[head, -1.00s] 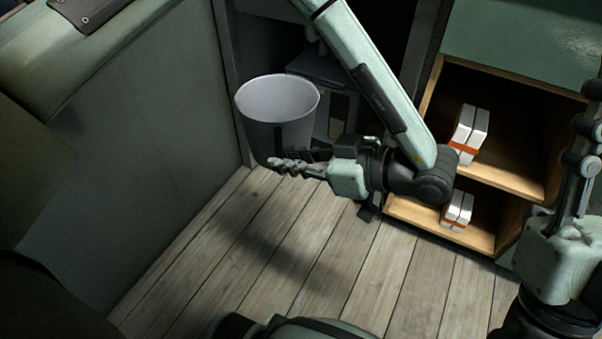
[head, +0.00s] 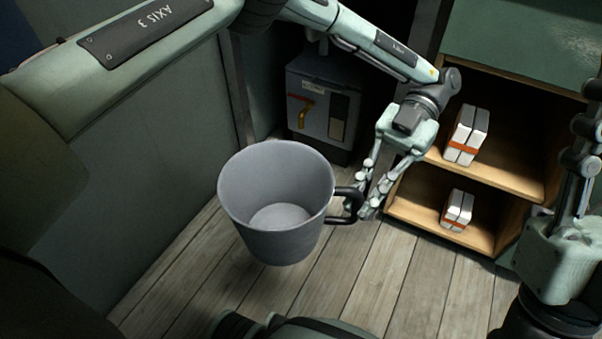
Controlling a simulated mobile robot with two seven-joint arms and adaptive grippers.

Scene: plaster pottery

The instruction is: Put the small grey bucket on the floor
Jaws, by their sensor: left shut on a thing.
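The small grey bucket (head: 275,243) is in the middle of the head view, upright with a slight tilt, its open top facing me. I can see its empty inside and a dark handle on its right side. My left gripper (head: 362,200) is at the bucket's right and is shut on that handle. The bucket appears to hang above the wooden floor (head: 375,285); the exact gap is hard to tell. My right gripper is at the right edge, only partly in view, and its fingertips are not clearly shown.
A wooden shelf unit (head: 490,172) with white boxes banded in orange (head: 466,135) stands at the right. A grey metal box (head: 322,100) is at the back. A green wall (head: 150,170) bounds the left. The floor in front of the shelf is clear.

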